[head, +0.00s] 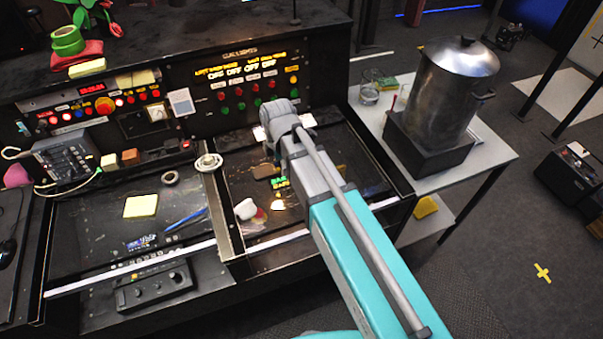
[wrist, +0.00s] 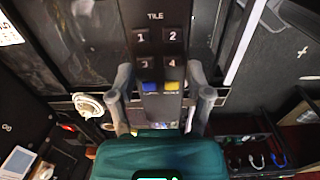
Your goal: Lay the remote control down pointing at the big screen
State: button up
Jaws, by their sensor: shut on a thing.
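A black remote control (wrist: 157,20) with white-numbered buttons, the word TILE and a blue and a yellow button fills the upper middle of the wrist view. My gripper (wrist: 163,88) is shut on it, one finger on each side near the blue and yellow buttons. The far end of the remote runs out of the top of the picture. In the head view my arm reaches over the right part of the console, and the gripper and remote are mostly hidden behind it.
The console desk (head: 95,225) holds a yellow note pad (head: 141,206), a white mouse-like object (head: 246,209) and a small brown block (head: 265,171). A button panel (head: 250,88) rises behind. A side table (head: 492,150) bears a large metal pot (head: 455,90).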

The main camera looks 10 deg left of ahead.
jog(key=m, duration=0.2)
jog(key=d+m, duration=0.1)
jog(key=m, duration=0.2)
jog(key=shift+s+d+m, duration=0.15)
jog(key=shift+d+m, duration=0.15)
jog(key=m, duration=0.2)
jog(key=d+m, duration=0.1)
jog(key=m, duration=0.2)
jog(key=shift+s+d, duration=0.1)
jog(key=shift+d, duration=0.05)
jog(key=s+d+m, duration=0.1)
jog(key=d+m, duration=0.3)
jog(key=m, duration=1.1)
jog(key=s+d+m, duration=0.1)
jog(key=d+m, duration=0.2)
jog(key=m, duration=1.3)
jog(key=shift+d+r, duration=0.15)
jog(key=shift+d, duration=0.2)
jog(key=b, duration=0.9)
send_over(281, 187)
notch_tip(281, 187, down, 9)
jog(key=shift+f, duration=0.1)
